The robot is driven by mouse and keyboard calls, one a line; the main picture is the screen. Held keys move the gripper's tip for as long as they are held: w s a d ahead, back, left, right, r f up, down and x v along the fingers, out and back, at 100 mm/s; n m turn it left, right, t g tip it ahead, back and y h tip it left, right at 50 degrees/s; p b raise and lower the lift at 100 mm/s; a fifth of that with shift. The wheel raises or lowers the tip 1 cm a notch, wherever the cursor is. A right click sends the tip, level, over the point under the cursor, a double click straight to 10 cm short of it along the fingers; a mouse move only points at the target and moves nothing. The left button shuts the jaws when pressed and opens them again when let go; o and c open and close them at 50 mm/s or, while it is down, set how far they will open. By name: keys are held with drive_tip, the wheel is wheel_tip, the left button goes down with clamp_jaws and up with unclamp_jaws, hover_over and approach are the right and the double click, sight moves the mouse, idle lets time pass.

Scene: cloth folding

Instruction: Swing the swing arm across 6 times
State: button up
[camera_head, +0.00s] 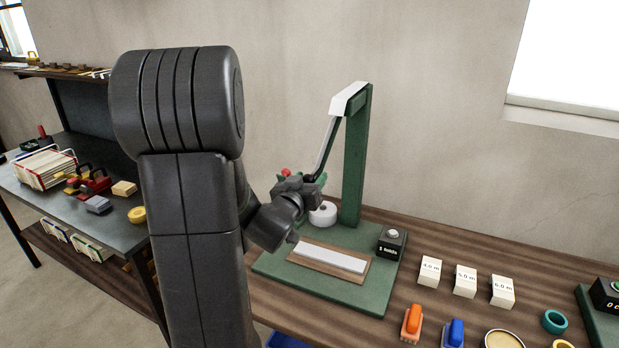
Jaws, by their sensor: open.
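The swing arm (326,145) is a thin dark rod with a pale edge. It hangs from the white top (349,98) of a green post (355,165) and tilts down to the left. The post stands on a green base (350,297) on the wooden table. My gripper (306,184) is beside the lower end of the swing arm, left of the post. It is open; its fingers are small here, and I cannot tell whether they touch the arm. A small red part (286,172) shows by the gripper. A white round piece (323,214) sits behind my wrist, partly hidden.
A wooden block with a pale strip (330,257) and a black button box (391,241) are on the base. White labelled blocks (465,281), an orange item (411,323), a blue item (453,333) and a teal ring (554,321) lie to the right. A cluttered bench (120,215) is at left.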

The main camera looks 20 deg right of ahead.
drive_tip(key=shift+w+d, duration=0.15)
clamp_jaws()
drive_tip(key=s+d+n+b, duration=0.3)
drive_tip(key=s+d+n, duration=0.3)
drive_tip(key=s, duration=0.2)
drive_tip(key=shift+d+n, duration=0.35)
drive_tip(key=shift+n, duration=0.05)
idle(0.3)
idle(0.4)
